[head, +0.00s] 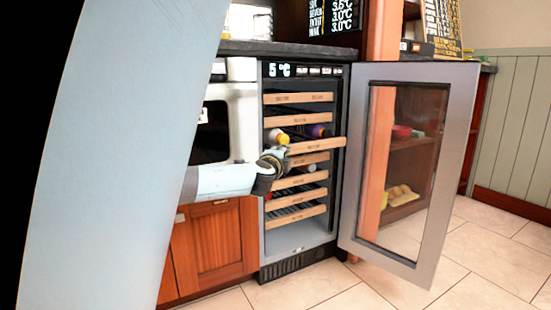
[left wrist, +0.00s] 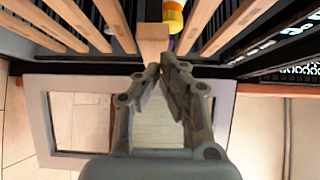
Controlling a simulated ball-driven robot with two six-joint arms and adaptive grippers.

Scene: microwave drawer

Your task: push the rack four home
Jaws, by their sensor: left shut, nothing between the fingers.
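The wine cooler (head: 336,200) stands open with several wooden-fronted racks. One rack (head: 318,145), in the upper middle, sticks out past the others; bottles with yellow and purple ends lie around its level. Its wooden front also shows in the left wrist view (left wrist: 153,42). My left gripper (head: 279,154) is at the left end of this rack front. Its fingers are shut and empty, and in the left wrist view the fingertips (left wrist: 164,70) are right at the wooden front; I cannot tell whether they touch. My right gripper is not in view.
The glass door (head: 451,170) stands wide open on the right and also shows in the left wrist view (left wrist: 42,120). A white oven (head: 241,125) and wooden cabinet (head: 222,240) are on the left. Tiled floor (head: 320,292) in front is clear.

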